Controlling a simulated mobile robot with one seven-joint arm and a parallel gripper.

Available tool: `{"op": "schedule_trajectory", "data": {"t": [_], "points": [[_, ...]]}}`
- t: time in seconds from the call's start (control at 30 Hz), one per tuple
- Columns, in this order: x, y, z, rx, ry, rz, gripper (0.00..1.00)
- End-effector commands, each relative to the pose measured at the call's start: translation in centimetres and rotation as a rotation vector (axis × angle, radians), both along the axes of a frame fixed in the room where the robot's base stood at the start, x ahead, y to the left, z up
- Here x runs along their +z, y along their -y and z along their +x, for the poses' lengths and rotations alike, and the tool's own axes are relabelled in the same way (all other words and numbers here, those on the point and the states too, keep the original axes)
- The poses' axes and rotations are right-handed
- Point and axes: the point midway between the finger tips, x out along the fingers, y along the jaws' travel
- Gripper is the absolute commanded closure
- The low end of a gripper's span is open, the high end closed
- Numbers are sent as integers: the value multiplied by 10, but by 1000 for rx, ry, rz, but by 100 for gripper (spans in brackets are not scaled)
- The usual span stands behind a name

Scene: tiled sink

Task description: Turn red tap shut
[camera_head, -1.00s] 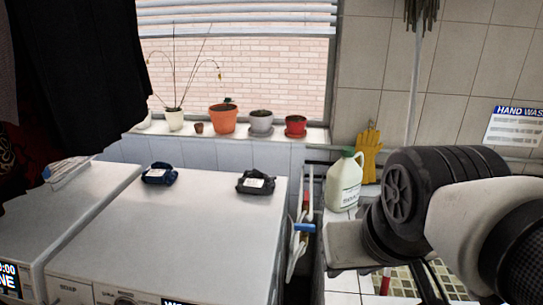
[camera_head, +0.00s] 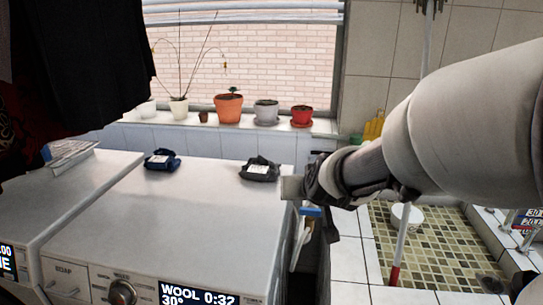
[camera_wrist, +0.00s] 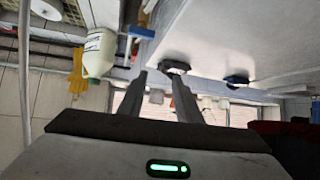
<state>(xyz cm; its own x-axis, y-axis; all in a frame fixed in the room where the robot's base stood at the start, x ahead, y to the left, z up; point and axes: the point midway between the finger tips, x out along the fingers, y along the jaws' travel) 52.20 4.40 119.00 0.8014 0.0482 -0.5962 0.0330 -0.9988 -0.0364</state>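I cannot make out the red tap clearly in either current view. A blue-handled fitting (camera_head: 311,211) shows beside the right edge of the washing machine (camera_head: 160,225), just under my wrist. The blue handle also shows in the wrist view (camera_wrist: 141,32), above the fingers and apart from them. My gripper (camera_wrist: 158,76) is open, with two dark fingers spread and nothing between them.
A white bottle (camera_wrist: 100,52) and yellow gloves (camera_wrist: 75,75) stand left in the wrist view. The tiled sink (camera_head: 435,250) lies right, with a pole (camera_head: 402,240) in it. Dark bundles (camera_head: 260,170) lie on the machine. Potted plants (camera_head: 228,110) line the sill.

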Motion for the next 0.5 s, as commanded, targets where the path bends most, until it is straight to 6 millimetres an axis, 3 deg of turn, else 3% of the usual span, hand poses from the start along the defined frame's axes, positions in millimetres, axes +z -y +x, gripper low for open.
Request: {"op": "schedule_trajectory", "data": {"t": [0.03, 0.1, 0.2, 0.5], "points": [[-28, 3, 24, -31, 39, 2, 69], [-44, 12, 51, -81, 108, -7, 69], [-62, 25, 75, -150, 177, -25, 69], [-79, 44, 100, -236, 244, -56, 69]]}}
